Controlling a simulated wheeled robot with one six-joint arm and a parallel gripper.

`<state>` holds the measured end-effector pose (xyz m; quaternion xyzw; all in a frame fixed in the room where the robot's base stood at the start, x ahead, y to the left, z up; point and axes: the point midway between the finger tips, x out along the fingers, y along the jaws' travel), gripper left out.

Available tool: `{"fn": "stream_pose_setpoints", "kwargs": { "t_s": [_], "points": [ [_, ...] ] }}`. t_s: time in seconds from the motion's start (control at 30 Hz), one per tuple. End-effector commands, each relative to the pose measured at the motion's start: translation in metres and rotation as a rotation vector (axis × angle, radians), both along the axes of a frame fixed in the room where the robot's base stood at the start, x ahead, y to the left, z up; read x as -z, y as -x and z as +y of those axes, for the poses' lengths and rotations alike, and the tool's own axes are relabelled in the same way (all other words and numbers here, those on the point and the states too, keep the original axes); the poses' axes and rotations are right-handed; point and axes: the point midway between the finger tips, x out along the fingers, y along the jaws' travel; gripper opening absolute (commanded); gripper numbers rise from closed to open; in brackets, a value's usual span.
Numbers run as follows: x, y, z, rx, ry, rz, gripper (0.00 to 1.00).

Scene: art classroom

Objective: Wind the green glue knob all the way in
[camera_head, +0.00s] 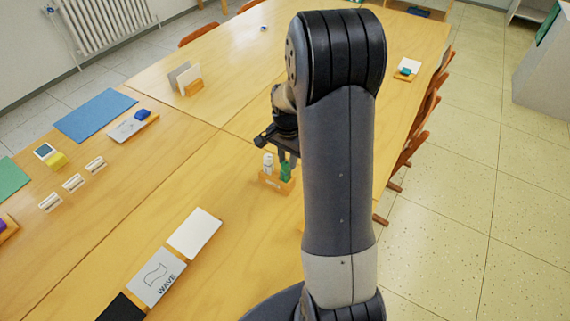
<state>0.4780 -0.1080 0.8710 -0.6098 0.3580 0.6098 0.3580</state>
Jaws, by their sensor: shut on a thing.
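The green glue knob (285,172) stands upright on a small wooden holder (267,182) on the table. A white glue stick (268,165) stands beside it on the left in the same holder. My gripper (287,158) points down from above, with its fingers shut on the green glue knob's top. My arm hides the right side of this area. How far the knob is wound cannot be told at this size.
A white card (195,233) and a WAVE card (157,277) lie at the front left. Small white items (73,183), a blue mat (95,115) and an upright card stand (187,80) are further left. Chairs (412,145) line the right edge. The table just left of the holder is clear.

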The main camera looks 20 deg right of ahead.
Motion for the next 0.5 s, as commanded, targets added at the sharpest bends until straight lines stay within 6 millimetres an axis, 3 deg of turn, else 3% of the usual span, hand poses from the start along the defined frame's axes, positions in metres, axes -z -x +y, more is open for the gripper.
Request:
{"fn": "stream_pose_setpoints", "kwargs": {
  "t_s": [0.5],
  "points": [
    [0.0,0.0,0.0,-0.023,0.0,0.0,0.14]
  ]
}}
